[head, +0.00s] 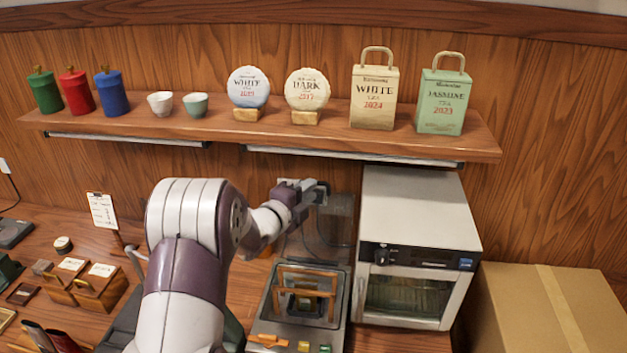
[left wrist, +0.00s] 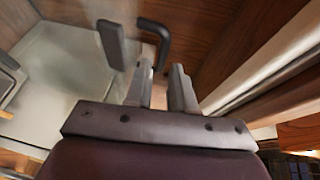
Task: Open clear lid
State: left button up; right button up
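The clear lid (head: 318,238) stands raised and upright at the back of a dark machine (head: 262,332), below the shelf. My left gripper (head: 312,190) is at the lid's top edge, partly hidden by its own wrist. In the left wrist view my left gripper (left wrist: 163,72) shows two fingers with a gap between them. A black bent handle (left wrist: 160,35) lies just beyond the fingertips, its lower end in line with the gap; I cannot tell whether they touch. A pale see-through surface, probably the lid (left wrist: 65,75), is to the left. My right gripper is not in view.
A white oven-like appliance (head: 415,240) stands close right of the machine, with a cardboard box (head: 545,310) beyond. The shelf (head: 270,135) with canisters, cups and tea packages hangs just above my left gripper. Wooden boxes (head: 98,290) lie on the counter at left.

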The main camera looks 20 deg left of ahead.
pick_arm(q)
jog(key=shift+w, duration=0.75)
jog(key=shift+w+d+f+p, duration=0.1)
jog(key=shift+w+d+p, duration=0.05)
jog(key=shift+w+p, duration=0.2)
jog(key=shift+w+d, duration=0.15)
jog(key=shift+w, duration=0.1)
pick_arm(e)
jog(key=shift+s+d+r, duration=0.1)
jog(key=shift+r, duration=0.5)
